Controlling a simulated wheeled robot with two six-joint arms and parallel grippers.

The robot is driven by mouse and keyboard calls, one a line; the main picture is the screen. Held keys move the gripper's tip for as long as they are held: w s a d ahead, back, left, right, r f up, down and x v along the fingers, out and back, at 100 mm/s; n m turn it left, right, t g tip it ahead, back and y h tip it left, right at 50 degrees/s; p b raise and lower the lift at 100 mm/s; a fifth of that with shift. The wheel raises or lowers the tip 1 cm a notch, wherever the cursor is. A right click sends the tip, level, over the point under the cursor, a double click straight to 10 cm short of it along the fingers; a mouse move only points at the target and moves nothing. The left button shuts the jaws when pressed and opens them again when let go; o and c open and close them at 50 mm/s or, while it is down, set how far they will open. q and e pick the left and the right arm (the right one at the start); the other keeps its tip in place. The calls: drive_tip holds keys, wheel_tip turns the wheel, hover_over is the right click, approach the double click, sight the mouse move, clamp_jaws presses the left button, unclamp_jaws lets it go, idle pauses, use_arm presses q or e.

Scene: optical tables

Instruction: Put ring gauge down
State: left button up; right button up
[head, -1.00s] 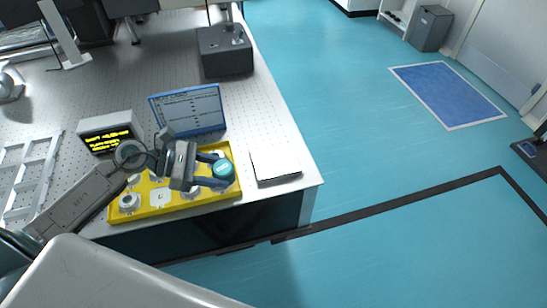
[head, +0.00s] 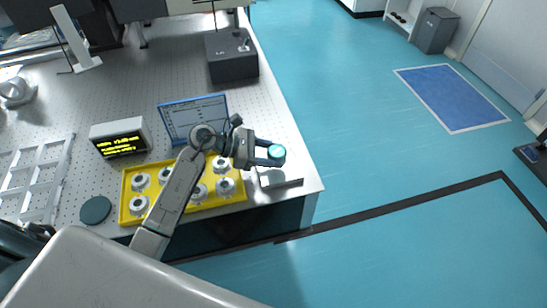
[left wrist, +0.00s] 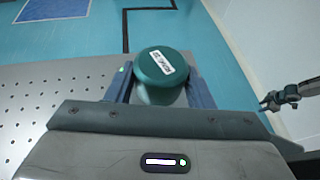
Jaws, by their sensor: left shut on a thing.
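The ring gauge (head: 277,151) shows as a round teal-topped piece at the tips of my left gripper (head: 272,153). In the left wrist view the ring gauge (left wrist: 162,68) has a dark green top with a white label. The fingers of my left gripper (left wrist: 162,88) are shut on its two sides. In the head view it is over the table's right front part, right of the yellow tray; its height above the table is hard to tell. A dark jointed part with small prongs, probably my right gripper (left wrist: 268,101), shows at the right of the left wrist view.
The yellow tray (head: 127,188) holds several silvery round pieces. A dark teal disc (head: 95,210) lies left of it. A flat pale-topped block (head: 280,180) lies near the table's front right corner. A laptop-like screen (head: 193,117), a display box (head: 118,138) and a dark box (head: 231,58) stand behind.

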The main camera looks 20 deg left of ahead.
use_arm(q)
drive_tip(key=shift+w+d+f+p, duration=0.1)
drive_tip(key=shift+w+d+p, duration=0.15)
drive_tip(key=shift+w+p, duration=0.05)
wheel_tip(320, 180, down, 3)
drive_tip(key=shift+r+p, duration=0.2)
drive_tip(key=shift+p, duration=0.35)
drive_tip(key=shift+a+f, duration=0.1)
drive_tip(key=shift+f, duration=0.25)
use_arm(e)
drive_tip(key=shift+a+r, duration=0.5)
drive_tip(key=shift+r, duration=0.4)
drive_tip(key=shift+d, duration=0.1)
use_arm(q)
drive_tip(key=shift+f, duration=0.2)
drive_tip(key=o, duration=1.1)
use_arm(e)
drive_tip(key=shift+d+f, duration=0.1)
drive_tip(key=shift+d, duration=0.2)
use_arm(q)
drive_tip(key=shift+r, duration=0.1)
